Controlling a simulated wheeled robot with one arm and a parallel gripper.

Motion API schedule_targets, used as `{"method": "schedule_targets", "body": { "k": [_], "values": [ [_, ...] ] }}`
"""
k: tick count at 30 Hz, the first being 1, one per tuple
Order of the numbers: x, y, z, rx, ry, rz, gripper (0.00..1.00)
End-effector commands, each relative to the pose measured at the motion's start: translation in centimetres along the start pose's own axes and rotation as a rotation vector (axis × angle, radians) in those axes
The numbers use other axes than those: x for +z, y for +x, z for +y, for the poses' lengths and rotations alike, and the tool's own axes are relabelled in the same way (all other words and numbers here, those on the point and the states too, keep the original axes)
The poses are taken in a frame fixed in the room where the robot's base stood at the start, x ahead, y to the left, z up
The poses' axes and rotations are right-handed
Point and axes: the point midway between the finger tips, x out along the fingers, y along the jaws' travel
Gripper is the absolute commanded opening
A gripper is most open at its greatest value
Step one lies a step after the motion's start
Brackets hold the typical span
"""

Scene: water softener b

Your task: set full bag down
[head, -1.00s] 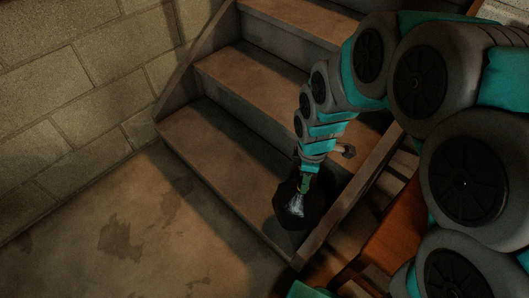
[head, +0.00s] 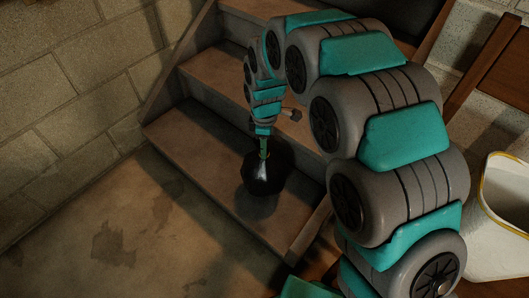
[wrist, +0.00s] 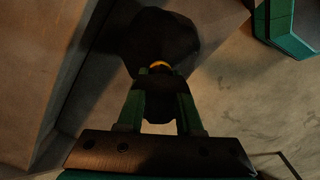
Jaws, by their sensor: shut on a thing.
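A dark, rounded full bag (head: 264,172) hangs at the end of my arm, over the lowest wooden step (head: 185,140) of a staircase. A dark shadow lies on the step just below it. I cannot tell whether its bottom touches the step. My gripper (head: 263,145) is above the bag, shut on its gathered top. In the wrist view, the green fingers of my gripper (wrist: 159,90) close around the dark neck, with a yellow-orange band at it. The black bag (wrist: 150,38) shows beyond the fingertips, its lower side hidden.
A block wall (head: 60,90) runs along the left. The stained floor (head: 110,235) in front of the steps is clear. A white bin (head: 500,225) with a yellow rim stands at the right edge. Wooden side boards border the stairs.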

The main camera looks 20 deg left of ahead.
Motion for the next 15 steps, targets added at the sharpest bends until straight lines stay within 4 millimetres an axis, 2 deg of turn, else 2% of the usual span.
{"method": "schedule_targets", "body": {
  "k": [9, 15],
  "values": [
    [-0.1, 3.2, 0.1, 0.001, 0.001, 0.001, 0.0],
    [-0.1, 3.4, 0.1, 0.002, 0.0, 0.001, 0.0]
  ]
}}
